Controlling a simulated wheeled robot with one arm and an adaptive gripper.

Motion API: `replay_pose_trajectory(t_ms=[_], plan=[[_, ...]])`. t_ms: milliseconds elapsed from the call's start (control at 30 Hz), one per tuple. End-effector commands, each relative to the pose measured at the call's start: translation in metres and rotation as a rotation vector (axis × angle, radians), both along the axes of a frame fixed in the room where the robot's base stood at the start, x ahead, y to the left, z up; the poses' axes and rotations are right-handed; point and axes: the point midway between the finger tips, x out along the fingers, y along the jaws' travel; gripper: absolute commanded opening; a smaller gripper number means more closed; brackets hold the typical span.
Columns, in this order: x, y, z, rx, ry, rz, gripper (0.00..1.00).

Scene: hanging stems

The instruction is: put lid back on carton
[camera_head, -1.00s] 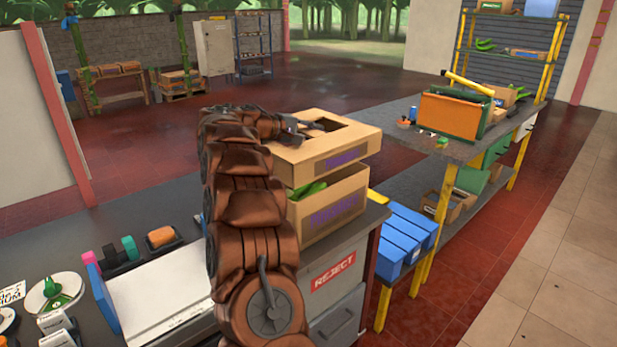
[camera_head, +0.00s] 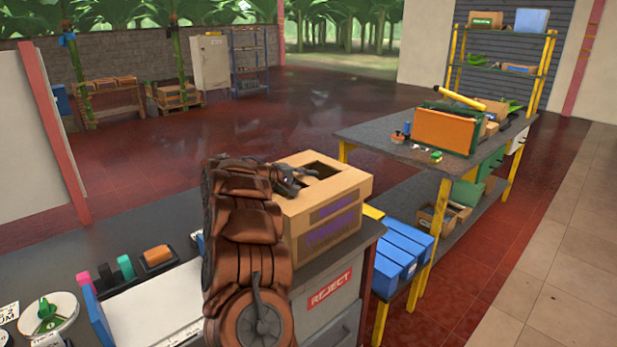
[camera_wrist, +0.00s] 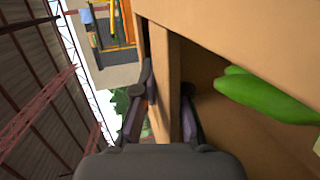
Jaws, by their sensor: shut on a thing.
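The brown cardboard lid (camera_head: 357,186), with an opening in its top, sits down over the carton (camera_head: 318,245) in the head view. No gap shows between them on the faces I see. My gripper (camera_head: 293,178) is at the lid's left side, by the opening. In the wrist view my gripper (camera_wrist: 166,95) has one finger on each side of a cardboard strip of the lid (camera_wrist: 163,65) and is shut on it. Green bananas (camera_wrist: 262,95) show through the opening. My arm hides the carton's left side in the head view.
The carton stands on a cabinet with a REJECT label (camera_head: 330,290). Blue crates (camera_head: 402,255) are to its right. A dark table (camera_head: 385,140) with an orange box (camera_head: 446,132) stands behind right. A white board (camera_head: 155,305) lies at the left.

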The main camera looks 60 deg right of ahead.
Motion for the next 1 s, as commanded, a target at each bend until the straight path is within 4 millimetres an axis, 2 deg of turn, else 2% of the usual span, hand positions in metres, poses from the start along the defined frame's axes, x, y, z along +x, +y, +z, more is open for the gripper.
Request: replay_pose_trajectory(t_ms=[867, 900, 1000], plan=[[0.000, 0.000, -0.011, -0.001, 0.000, 0.000, 0.00], [0.000, 0.000, -0.011, 0.000, 0.000, 0.000, 0.14], [0.000, 0.000, -0.011, -0.001, 0.000, 0.000, 0.24]])
